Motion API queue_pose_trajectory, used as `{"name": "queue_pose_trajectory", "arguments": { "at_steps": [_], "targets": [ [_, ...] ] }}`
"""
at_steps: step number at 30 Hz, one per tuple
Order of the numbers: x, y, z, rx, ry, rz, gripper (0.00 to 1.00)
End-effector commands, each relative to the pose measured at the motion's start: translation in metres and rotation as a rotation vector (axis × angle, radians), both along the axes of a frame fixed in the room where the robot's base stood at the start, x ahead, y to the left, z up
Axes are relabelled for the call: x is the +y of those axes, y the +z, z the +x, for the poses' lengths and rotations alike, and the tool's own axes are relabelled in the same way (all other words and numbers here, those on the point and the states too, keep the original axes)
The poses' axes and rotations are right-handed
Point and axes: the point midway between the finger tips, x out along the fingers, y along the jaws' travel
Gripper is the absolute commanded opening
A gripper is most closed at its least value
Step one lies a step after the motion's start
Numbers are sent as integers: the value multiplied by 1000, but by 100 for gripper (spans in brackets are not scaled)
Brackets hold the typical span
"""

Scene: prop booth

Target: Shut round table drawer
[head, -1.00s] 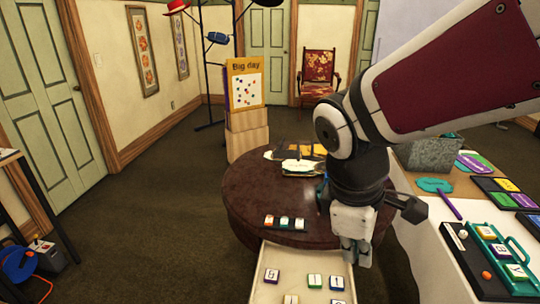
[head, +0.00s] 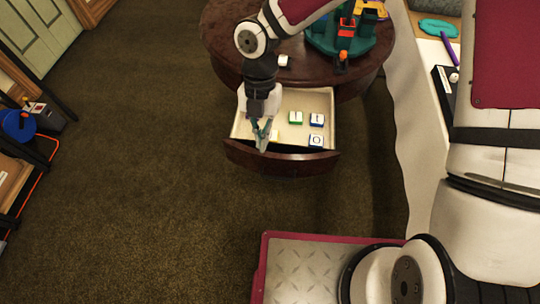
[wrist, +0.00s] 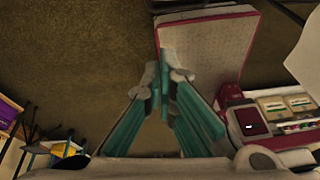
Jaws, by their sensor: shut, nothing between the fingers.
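The round table (head: 225,45) is dark reddish-brown and stands at the top of the head view. Its drawer (head: 285,162) is open, pulled out towards me, with a dark curved front and a pale inside.
A teal rack with coloured pieces (head: 341,40) stands on the tabletop, with a white block (head: 283,60) near its edge. A white-covered table (head: 399,125) is at the right. A shelf with a blue reel (head: 18,126) is at the left. Carpet before the drawer is clear.

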Motion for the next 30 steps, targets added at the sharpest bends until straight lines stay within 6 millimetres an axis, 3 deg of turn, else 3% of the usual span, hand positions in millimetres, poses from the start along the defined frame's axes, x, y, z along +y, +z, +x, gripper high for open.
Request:
{"name": "queue_pose_trajectory", "arguments": {
  "at_steps": [4, 11, 25, 30],
  "targets": [
    [16, -12, -3, 29, 84, 64, 0],
    [19, -27, -9, 35, 105, 77, 0],
    [20, -111, -39, 36, 105, 74, 0],
    [19, -108, -11, 31, 97, 78, 0]
  ]
}}
